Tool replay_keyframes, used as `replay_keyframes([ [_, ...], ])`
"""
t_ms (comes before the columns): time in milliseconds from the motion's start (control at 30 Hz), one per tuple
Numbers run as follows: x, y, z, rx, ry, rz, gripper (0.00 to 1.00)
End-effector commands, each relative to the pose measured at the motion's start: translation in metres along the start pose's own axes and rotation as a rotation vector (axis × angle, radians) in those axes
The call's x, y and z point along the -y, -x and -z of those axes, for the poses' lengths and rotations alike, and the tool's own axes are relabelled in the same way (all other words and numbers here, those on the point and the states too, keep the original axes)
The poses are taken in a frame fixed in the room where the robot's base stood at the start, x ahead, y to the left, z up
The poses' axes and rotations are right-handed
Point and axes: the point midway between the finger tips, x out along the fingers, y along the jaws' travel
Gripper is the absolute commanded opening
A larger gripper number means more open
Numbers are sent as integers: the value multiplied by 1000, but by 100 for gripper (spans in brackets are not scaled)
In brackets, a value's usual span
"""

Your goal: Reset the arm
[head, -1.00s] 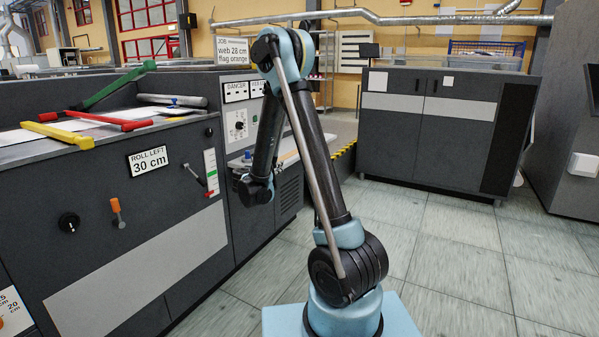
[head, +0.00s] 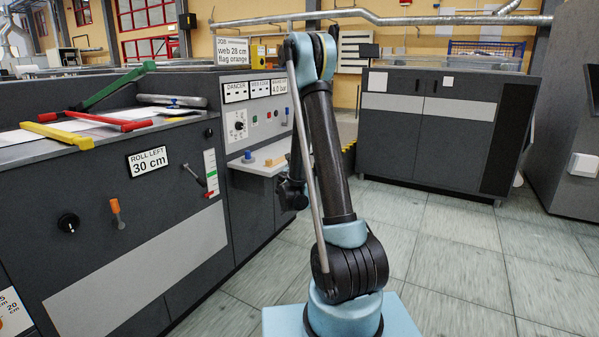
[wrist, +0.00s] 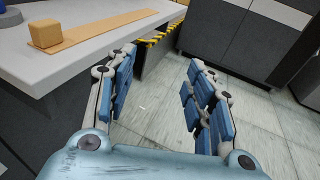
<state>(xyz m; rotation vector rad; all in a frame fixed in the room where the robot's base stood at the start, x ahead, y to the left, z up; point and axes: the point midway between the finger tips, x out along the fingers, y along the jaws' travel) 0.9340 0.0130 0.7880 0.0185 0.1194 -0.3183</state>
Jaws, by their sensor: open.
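My gripper (wrist: 158,100) fills the lower part of the wrist view. Its two blue-padded fingers stand wide apart with nothing between them. Past the fingers are floor tiles and the edge of a light shelf (wrist: 85,62), which lies ahead and to the left. In the head view my arm stands upright in the middle. The forearm folds down behind the upper arm, so the gripper's fingers are hidden there.
The shelf also shows in the head view (head: 246,167), bearing a blue knob (head: 247,156). A wooden block (wrist: 44,33) sits on a wooden strip (wrist: 110,28) on the shelf. A grey press (head: 100,240) stands left, a dark cabinet (head: 425,135) behind right. Tiled floor (head: 450,260) at right is clear.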

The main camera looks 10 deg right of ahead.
Motion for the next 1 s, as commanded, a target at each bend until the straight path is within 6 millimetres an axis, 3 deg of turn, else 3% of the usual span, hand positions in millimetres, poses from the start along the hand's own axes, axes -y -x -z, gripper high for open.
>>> replay_keyframes([
  [633,11,0,-2,-6,-27,-2,49],
  [1000,62,34,-30,-111,-432,137,49],
])
